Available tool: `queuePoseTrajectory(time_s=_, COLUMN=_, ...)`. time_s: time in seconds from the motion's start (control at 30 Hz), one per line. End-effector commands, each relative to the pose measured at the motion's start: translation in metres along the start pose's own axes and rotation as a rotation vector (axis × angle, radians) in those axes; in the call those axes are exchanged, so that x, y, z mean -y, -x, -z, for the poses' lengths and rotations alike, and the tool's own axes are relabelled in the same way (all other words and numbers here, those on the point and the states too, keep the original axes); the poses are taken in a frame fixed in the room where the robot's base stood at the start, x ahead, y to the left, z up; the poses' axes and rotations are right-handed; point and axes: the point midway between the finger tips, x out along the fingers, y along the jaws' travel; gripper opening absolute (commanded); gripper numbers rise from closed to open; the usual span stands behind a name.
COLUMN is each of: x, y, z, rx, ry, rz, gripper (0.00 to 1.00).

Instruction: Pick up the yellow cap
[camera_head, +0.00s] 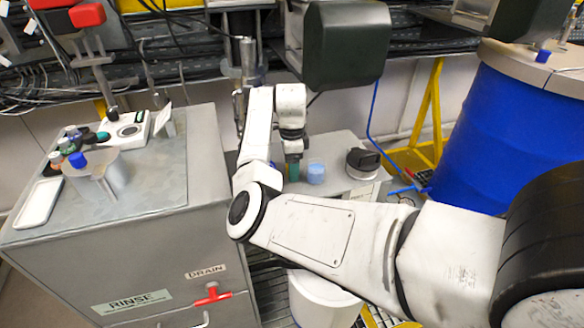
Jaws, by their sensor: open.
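I cannot make out a yellow cap in the head view; it may be hidden behind my arm or too small to tell. My gripper (293,157) points down over the small grey bench (338,146) in the middle. A narrow teal-green shape (293,172) shows right at its tips, and I cannot tell whether it is part of the gripper or a thing behind it. My gripper is open, though its fingers are small and partly hidden. A light-blue jar (316,174) stands on the bench just right of it.
A black-and-grey device (363,162) sits at the bench's right. The left cabinet (152,185) carries a white tray (38,203), several small capped bottles and a white instrument (126,130). A blue drum (510,135) stands right. A white bucket (322,302) is below my arm. A dark box (346,45) hangs overhead.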

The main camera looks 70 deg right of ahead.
Motion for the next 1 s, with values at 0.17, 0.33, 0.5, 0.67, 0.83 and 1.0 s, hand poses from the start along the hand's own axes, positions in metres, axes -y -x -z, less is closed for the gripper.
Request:
queuePoseTrajectory(time_s=0.17, x=-0.0002, y=-0.0094, z=-0.0005, rx=0.001, ry=0.0, rz=0.0, gripper=0.72)
queuePoseTrajectory(time_s=0.33, x=-0.0002, y=-0.0094, z=-0.0005, rx=0.001, ry=0.0, rz=0.0, gripper=0.72)
queuePoseTrajectory(time_s=0.5, x=-0.0002, y=-0.0092, z=-0.0004, rx=0.001, ry=0.0, rz=0.0, gripper=0.56)
queuePoseTrajectory(time_s=0.67, x=-0.0002, y=-0.0091, z=-0.0004, rx=0.001, ry=0.0, rz=0.0, gripper=0.41)
queuePoseTrajectory(time_s=0.83, x=-0.0002, y=-0.009, z=-0.0004, rx=0.001, ry=0.0, rz=0.0, gripper=0.24)
queuePoseTrajectory(time_s=1.0, x=-0.0002, y=-0.0089, z=-0.0004, rx=0.001, ry=0.0, rz=0.0, gripper=0.14)
